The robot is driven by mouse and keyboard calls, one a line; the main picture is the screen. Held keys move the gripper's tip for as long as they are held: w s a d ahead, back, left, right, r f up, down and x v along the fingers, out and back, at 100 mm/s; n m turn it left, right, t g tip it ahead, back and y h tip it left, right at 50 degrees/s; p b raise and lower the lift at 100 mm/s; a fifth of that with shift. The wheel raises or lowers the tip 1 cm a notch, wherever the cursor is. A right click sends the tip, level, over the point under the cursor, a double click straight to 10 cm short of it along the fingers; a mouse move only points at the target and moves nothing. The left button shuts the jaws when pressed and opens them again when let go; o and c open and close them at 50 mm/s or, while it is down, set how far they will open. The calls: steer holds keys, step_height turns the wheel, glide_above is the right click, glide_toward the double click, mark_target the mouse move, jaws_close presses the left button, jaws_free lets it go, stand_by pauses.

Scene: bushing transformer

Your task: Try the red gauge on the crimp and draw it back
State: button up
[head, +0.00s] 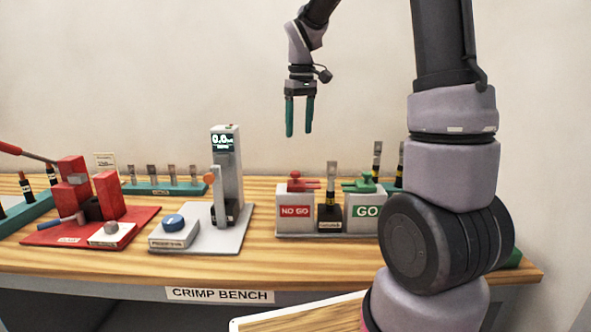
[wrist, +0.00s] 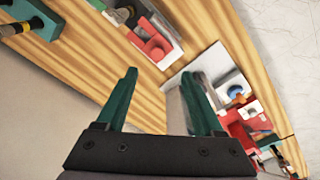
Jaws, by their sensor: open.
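The red gauge (head: 300,185) rests on top of a light block with a red NO GO label. It also shows in the wrist view (wrist: 157,46), beyond my fingertips. A crimp (head: 332,169) stands upright in a small dark holder between the NO GO block and the GO block. Which crimp the task means I cannot tell, as others stand on the bench. My gripper (head: 299,133) is open and empty, its teal fingers pointing down, high above the bench and apart from the gauge. Its fingers also show in the wrist view (wrist: 160,76).
A green gauge (head: 362,184) lies on the GO block, just right of the crimp. A tall tester (head: 227,165) with a display stands left of the NO GO block. A red press (head: 75,190) is farther left. My arm hides the bench's right part.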

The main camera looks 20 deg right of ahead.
mark_target(295, 172)
steer(key=shift+n+g, duration=0.4)
steer(key=shift+n, duration=0.1)
steer(key=f, duration=0.4)
steer(key=w+f, duration=0.1)
steer(key=f, duration=0.4)
steer(key=w+f, duration=0.1)
steer(key=f, duration=0.3)
steer(key=shift+w+a+f, duration=0.1)
steer(key=shift+a+f, duration=0.1)
jaws_close()
stand_by(0.5)
